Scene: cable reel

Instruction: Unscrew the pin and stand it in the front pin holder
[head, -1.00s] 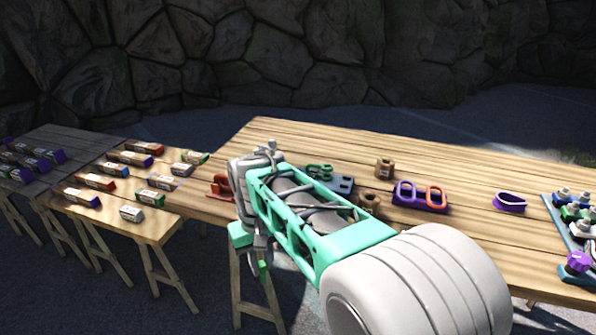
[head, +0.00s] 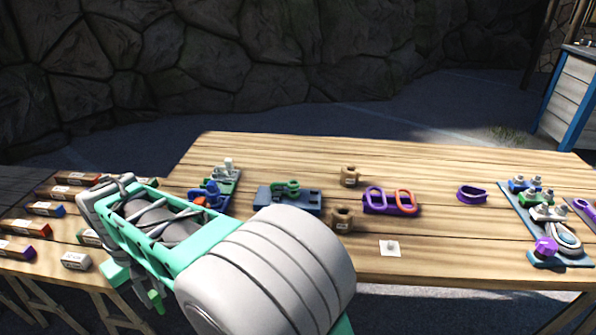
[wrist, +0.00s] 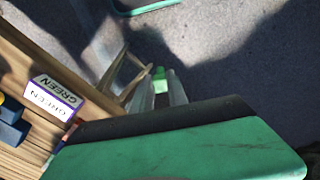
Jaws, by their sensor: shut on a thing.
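My gripper (head: 151,293) hangs in front of the long table's left part, over the dark ground. It also shows in the wrist view (wrist: 160,95), its two pale fingers shut on a small green piece (wrist: 159,77), which looks like the pin. Most of the pin is hidden. Two tan six-sided blocks with hollow tops stand on the table and look like pin holders. The front one (head: 342,219) is right of my arm, nearer me. The rear one (head: 350,176) stands behind it. Both are apart from my gripper.
The long wooden table (head: 440,255) also bears a blue block with a green shackle (head: 286,189), a purple base with two loops (head: 392,203), a small white square (head: 390,248) and a board of bolts (head: 543,210). Labelled boxes (head: 75,262) lie on the left table.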

